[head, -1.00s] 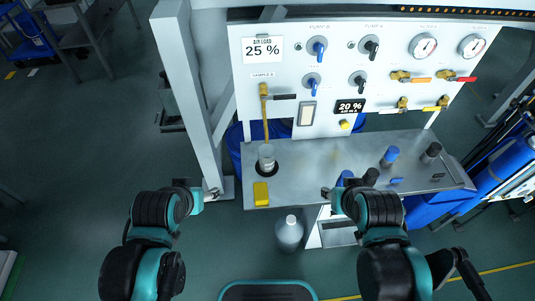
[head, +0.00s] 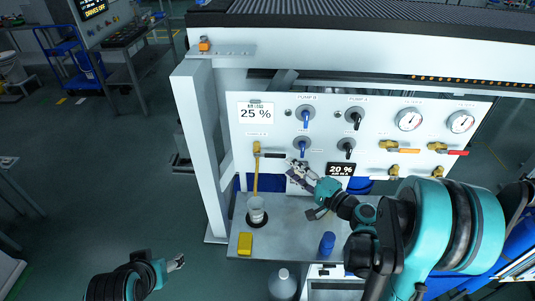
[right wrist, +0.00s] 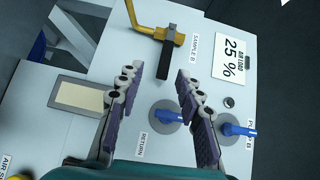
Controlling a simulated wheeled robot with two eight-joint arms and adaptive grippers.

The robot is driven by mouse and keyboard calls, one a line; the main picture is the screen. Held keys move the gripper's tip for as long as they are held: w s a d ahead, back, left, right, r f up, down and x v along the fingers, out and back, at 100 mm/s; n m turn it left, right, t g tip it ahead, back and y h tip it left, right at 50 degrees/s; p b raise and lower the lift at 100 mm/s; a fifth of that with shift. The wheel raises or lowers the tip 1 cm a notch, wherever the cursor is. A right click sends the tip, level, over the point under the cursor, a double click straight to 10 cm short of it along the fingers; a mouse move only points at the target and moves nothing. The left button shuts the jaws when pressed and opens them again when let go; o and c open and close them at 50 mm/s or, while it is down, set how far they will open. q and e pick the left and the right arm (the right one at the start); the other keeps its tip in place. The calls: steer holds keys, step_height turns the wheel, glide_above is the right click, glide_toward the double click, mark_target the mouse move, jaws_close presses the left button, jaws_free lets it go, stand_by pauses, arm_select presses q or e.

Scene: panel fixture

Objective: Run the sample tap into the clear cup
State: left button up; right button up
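The brass sample tap (head: 256,152) is at the left of the white panel, under a "SAMPLE B" label, with its black lever (head: 273,155) pointing right. Its spout pipe runs down toward the clear cup (head: 256,207), which stands upright on a dark ring on the metal shelf. My right gripper (head: 296,174) is close to the panel, right of and below the lever. In the right wrist view its two fingers (right wrist: 158,78) are spread with nothing between them, and the black lever (right wrist: 168,52) lies beyond them, apart. My left gripper (head: 175,263) is low at the left, away from the panel.
A yellow block (head: 245,244) sits at the shelf's front left corner, and a blue cap (head: 327,243) stands farther right. My right arm covers the shelf's right part.

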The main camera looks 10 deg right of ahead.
mark_target(279, 157)
steer(key=shift+t, duration=0.3)
steer(key=x, duration=0.5)
steer(key=b+x, duration=0.1)
steer(key=x, duration=0.2)
steer(key=shift+d+r, duration=0.15)
steer(key=shift+r, duration=0.15)
steer(key=shift+c, duration=0.3)
jaws_close()
